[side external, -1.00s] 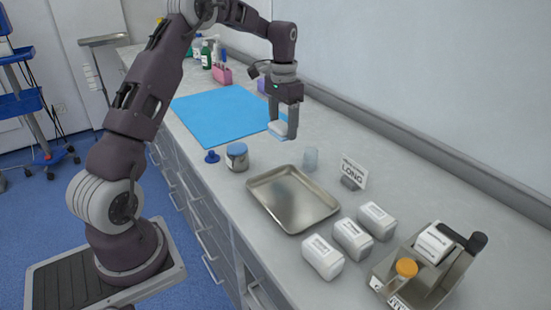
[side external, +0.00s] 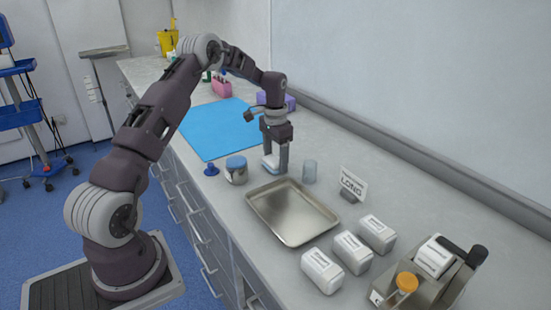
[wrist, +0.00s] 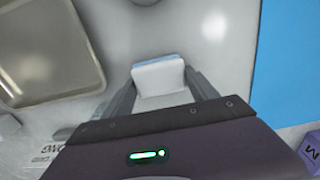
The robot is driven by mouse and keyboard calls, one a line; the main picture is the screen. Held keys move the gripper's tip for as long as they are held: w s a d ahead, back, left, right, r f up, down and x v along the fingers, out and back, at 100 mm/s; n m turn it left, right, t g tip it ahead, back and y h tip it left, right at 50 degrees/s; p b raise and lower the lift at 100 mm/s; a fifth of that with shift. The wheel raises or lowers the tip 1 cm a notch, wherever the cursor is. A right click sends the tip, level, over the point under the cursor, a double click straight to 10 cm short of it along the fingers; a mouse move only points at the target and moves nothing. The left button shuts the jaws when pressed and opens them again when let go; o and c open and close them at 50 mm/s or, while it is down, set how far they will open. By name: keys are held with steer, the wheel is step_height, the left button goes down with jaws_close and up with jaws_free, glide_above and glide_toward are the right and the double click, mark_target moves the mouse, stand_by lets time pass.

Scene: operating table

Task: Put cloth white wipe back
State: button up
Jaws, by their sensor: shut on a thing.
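My gripper (side external: 275,162) is shut on a folded white wipe with a pale blue edge (side external: 268,165). In the wrist view the wipe (wrist: 159,76) sits between the two fingers of my gripper (wrist: 160,88). It is over the grey counter, between the blue mat and the metal tray. I cannot tell how far the wipe is above the counter. A jar with a blue top (side external: 236,170) stands just left of my gripper. A small blue knobbed piece (side external: 211,169) lies beside the jar.
A metal tray (side external: 330,213) lies in front, with a clear cup (side external: 309,172) and a "LONG" sign (side external: 351,184) to its right. White packs (side external: 322,271) and a dispenser (side external: 430,272) stand nearer the camera. The blue mat (side external: 212,135) is bare.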

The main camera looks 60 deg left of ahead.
mark_target(276, 159)
steer(key=o, duration=1.3)
steer(key=shift+f, duration=0.1)
step_height(276, 159, up, 12)
steer(key=s+d+r+t+y, duration=0.1)
steer(key=s+d+r, duration=0.4)
steer(key=d+r, duration=0.25)
steer(key=s+d+r+t, duration=0.1)
steer(key=s+d+r, duration=0.3)
steer(key=d+r, duration=0.3)
steer(key=s+d+f+t, duration=0.1)
steer(key=s+d, duration=0.3)
steer(key=s, duration=0.3)
steer(key=s+d+f+t, duration=0.1)
steer(key=s+d+f, duration=0.1)
steer(key=s+d, duration=0.2)
steer(key=s+d+f+t+h, duration=0.1)
steer(key=s+d, duration=0.3)
steer(key=s, duration=0.7)
steer(key=shift+f+t, duration=0.15)
steer(key=shift+t, duration=0.15)
